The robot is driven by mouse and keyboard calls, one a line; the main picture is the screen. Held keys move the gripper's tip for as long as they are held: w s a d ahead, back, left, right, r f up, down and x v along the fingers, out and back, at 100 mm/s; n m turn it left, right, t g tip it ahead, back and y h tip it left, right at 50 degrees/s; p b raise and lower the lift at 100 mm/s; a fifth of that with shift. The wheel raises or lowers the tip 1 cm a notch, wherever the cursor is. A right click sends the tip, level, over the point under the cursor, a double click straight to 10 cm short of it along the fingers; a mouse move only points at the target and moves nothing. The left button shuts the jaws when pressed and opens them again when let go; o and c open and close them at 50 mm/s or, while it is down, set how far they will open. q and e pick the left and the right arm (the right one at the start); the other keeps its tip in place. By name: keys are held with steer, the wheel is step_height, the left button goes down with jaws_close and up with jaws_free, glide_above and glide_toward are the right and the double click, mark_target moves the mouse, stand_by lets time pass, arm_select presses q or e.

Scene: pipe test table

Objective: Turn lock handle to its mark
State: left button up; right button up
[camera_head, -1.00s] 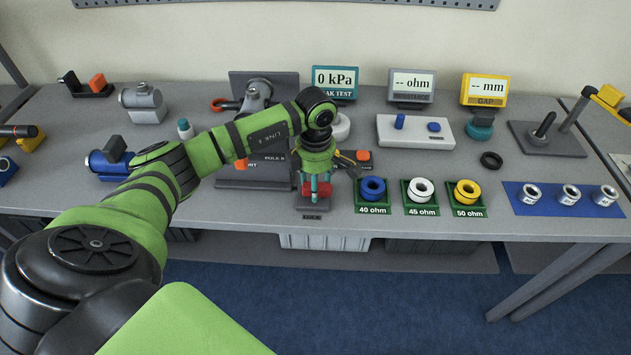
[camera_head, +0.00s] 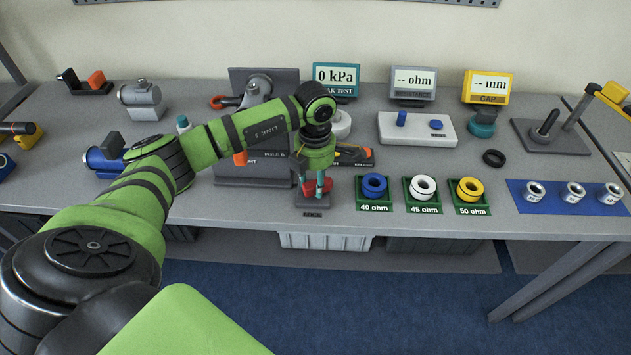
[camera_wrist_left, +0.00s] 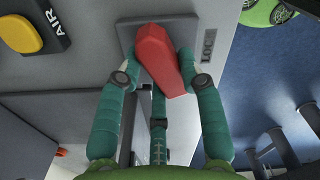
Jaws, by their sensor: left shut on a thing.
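The red lock handle (camera_head: 318,187) sits on a grey block marked LOCK (camera_head: 313,207) at the front edge of the table. My left gripper (camera_head: 319,186) points down over it, with its teal fingers on either side of the handle. I cannot make out the mark. My right gripper is not in view.
Right of the lock stand green trays with a blue ring (camera_head: 374,184), a white ring (camera_head: 422,187) and a yellow ring (camera_head: 470,189). A grey stand (camera_head: 262,92) rises behind my left arm. A leak test display (camera_head: 336,80) reads 0 kPa.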

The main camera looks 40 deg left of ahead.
arm_select(q)
steer(key=n, duration=0.2)
steer(key=n+b, duration=0.1)
steer(key=n, duration=0.3)
steer(key=shift+s+d+f+n, duration=0.1)
steer(key=shift+s+n, duration=0.15)
steer(key=shift+n, duration=0.05)
steer(key=n, duration=0.3)
steer(key=shift+s+b, duration=0.1)
steer(key=shift+b, duration=0.3)
steer(key=shift+d+n, duration=0.15)
steer(key=shift+n, duration=1.85)
steer(key=o, duration=1.2)
steer(key=shift+c, duration=0.2)
